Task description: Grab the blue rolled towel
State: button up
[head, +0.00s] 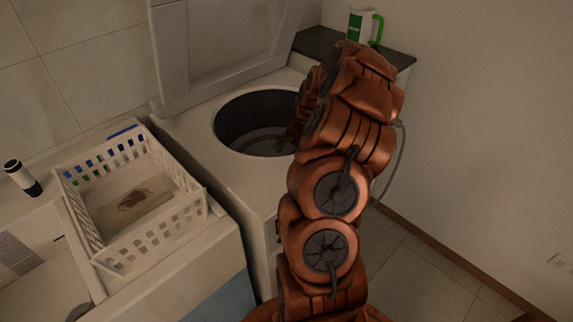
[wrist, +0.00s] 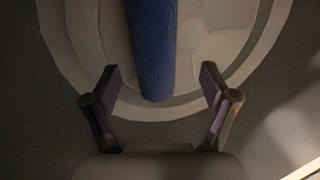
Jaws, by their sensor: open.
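The blue rolled towel (wrist: 153,50) shows in the wrist view as a long blue roll, running from the top edge down to a rounded near end. A pale round surface with a ring-like rim lies behind it. My gripper (wrist: 160,72) is open, with one finger on each side of the towel and a visible gap on both sides in the picture. How far the towel's end lies beyond the fingers is hard to tell. In the head view my arm hides the gripper, and I cannot make out the towel in the drum.
A top-loading washer (head: 237,180) has its lid (head: 222,45) raised and its round drum opening (head: 240,108) exposed. A white basket (head: 155,240) stands left of it. A dark-and-white bottle (head: 22,178) is at far left.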

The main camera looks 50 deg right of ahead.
jog(key=shift+s+p+x, duration=0.2)
jog(key=shift+p+x, duration=0.15)
jog(key=shift+x, duration=0.7)
jog(key=shift+s+p+x, duration=0.15)
jog(key=shift+p+x, duration=0.15)
jog(key=shift+x, duration=0.8)
jog(key=shift+w+f, duration=0.15)
jog(key=shift+f, duration=0.45)
jog(key=shift+c, duration=0.3)
jog(key=c, duration=1.3)
jog(key=shift+r, duration=0.2)
